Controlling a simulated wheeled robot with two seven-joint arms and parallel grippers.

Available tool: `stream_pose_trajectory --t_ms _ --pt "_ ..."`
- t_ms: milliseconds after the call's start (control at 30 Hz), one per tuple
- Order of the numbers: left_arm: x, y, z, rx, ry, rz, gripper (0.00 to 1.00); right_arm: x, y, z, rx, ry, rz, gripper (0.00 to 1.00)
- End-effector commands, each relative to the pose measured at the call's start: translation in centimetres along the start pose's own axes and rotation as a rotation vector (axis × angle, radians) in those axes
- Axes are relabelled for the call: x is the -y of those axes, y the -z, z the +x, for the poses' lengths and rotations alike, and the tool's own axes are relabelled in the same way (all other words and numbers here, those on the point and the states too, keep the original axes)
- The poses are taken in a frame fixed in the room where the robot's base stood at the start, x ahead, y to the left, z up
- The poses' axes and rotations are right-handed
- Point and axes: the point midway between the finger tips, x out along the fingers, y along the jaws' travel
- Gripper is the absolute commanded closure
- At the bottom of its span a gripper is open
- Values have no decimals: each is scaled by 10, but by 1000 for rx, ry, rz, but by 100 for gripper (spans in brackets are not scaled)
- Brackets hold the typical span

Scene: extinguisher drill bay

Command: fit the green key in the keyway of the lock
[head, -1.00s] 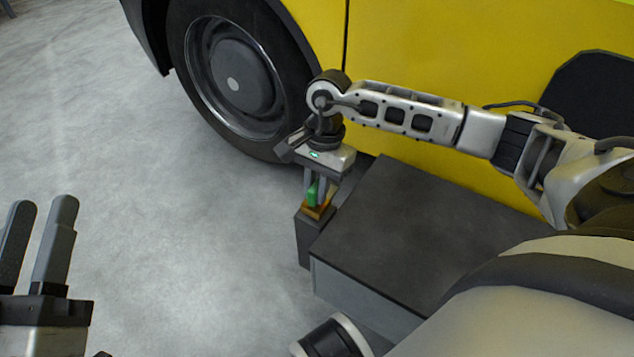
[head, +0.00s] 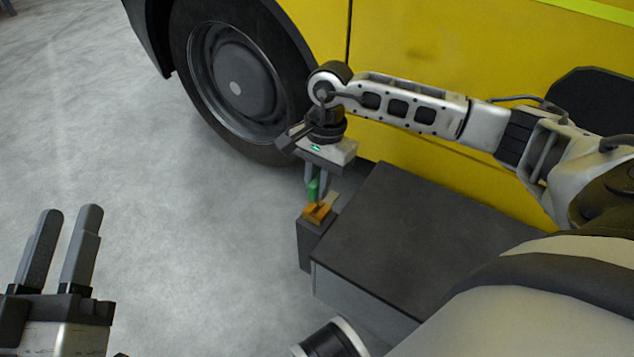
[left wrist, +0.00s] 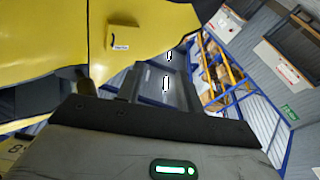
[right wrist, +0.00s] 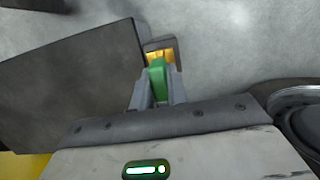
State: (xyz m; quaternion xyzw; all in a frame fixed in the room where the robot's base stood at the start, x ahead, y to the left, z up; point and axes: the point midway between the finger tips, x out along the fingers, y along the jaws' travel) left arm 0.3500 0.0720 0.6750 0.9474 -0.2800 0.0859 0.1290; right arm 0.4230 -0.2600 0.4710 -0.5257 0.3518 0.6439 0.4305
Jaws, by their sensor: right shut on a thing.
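The green key (head: 312,190) is held upright between the fingers of my right gripper (head: 318,190), which points down. The orange lock (head: 317,212) sits on top of a narrow dark post (head: 312,243), just below the key. In the right wrist view the green key (right wrist: 157,80) stands out from between the fingers, and its far end overlaps the orange lock (right wrist: 158,57). The keyway is hidden, and I cannot tell whether the key's tip touches the lock. My left gripper (head: 68,215) is open and empty, over the floor at the far left.
A low dark box (head: 420,230) stands right beside the post. A yellow vehicle (head: 430,55) with a large black wheel (head: 235,80) is behind my right arm. The grey floor (head: 150,170) to the left is clear.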

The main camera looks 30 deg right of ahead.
Motion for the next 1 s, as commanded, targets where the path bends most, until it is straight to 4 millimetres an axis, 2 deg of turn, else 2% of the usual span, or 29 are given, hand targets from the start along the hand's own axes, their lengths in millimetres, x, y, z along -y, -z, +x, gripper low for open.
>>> stream_pose_trajectory --t_ms 100,300,733,1000 --pt "-1 8 2 -2 0 3 64 0 -2 -9 0 0 0 100" --pt "-1 11 2 -2 0 5 64 0 -3 -14 0 -1 0 100" --pt "0 -5 -3 52 15 -51 64 0 -2 -10 0 0 -1 100" --pt "-1 16 4 -70 -21 77 64 0 0 1 0 1 0 100"
